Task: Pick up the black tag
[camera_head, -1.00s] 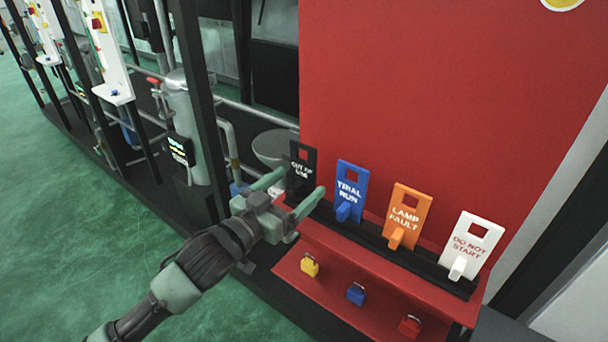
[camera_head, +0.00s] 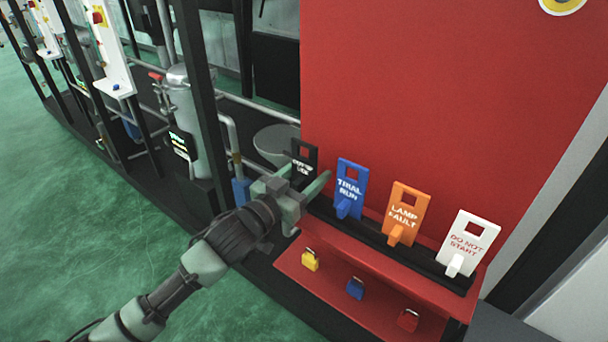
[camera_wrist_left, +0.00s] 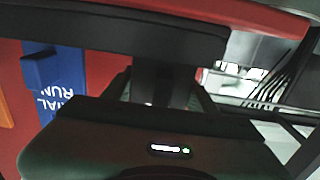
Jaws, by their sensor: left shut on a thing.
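The black tag (camera_head: 304,156) stands upright at the left end of the row on the red station, its white lettering partly hidden by my gripper. My left gripper (camera_head: 302,186) is at the tag's lower part, shut on it, with one finger showing on the right side. In the left wrist view a dark upright piece (camera_wrist_left: 165,85), which seems to be the tag's lower part, is between the fingers; the lettering is not visible there. My right gripper is in no view.
A blue TRIAL RUN tag (camera_head: 349,187), an orange LAMP FAULT tag (camera_head: 407,212) and a white DO NOT START tag (camera_head: 468,243) stand to the right on the black rail. Yellow (camera_head: 310,260), blue (camera_head: 355,288) and red (camera_head: 408,320) padlocks hang below. A dark post (camera_head: 200,100) stands left.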

